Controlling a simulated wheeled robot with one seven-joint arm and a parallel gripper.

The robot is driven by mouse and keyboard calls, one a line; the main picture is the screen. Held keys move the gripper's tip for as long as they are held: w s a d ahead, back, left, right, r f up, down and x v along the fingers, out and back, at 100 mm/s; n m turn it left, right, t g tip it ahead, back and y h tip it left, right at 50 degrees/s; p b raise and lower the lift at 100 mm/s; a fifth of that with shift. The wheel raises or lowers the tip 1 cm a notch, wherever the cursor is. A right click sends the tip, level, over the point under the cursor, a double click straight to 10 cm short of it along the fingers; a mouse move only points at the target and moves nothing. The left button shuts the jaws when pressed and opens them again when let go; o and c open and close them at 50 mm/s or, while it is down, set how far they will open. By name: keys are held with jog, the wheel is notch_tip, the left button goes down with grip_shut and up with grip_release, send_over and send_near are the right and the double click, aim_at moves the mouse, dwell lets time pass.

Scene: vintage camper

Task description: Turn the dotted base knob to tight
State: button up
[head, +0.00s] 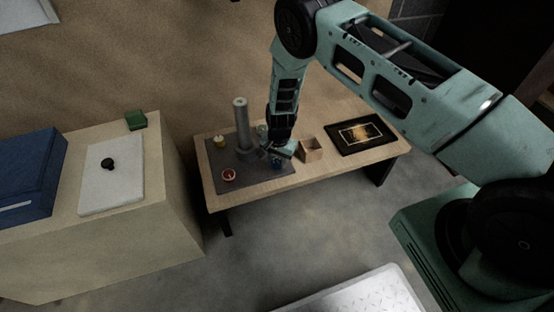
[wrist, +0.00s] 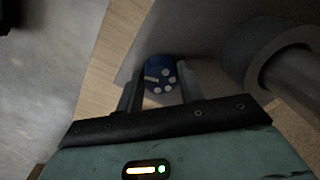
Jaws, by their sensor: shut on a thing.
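The dotted base knob (wrist: 157,66) is blue, with several white dots and one white bar on its face. In the wrist view it sits between the fingertips of my gripper (wrist: 160,88), which is shut on it. In the head view the blue knob (head: 277,164) shows at the right front of a dark grey mat (head: 222,180), partly hidden by my gripper (head: 275,156). The white bar points to the left in the wrist view. I cannot make out any tight mark.
A grey upright post (head: 241,122) rises from the mat. A wooden box (head: 311,150) and a dark framed panel (head: 368,134) are to the right on the bench (head: 330,168).

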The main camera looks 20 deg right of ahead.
aim_at(279, 161)
jog(key=o, duration=1)
notch_tip(279, 161, up, 17)
jog(key=p, duration=0.4)
jog(key=shift+s+d+r, duration=0.2)
jog(key=shift+s+d, duration=0.1)
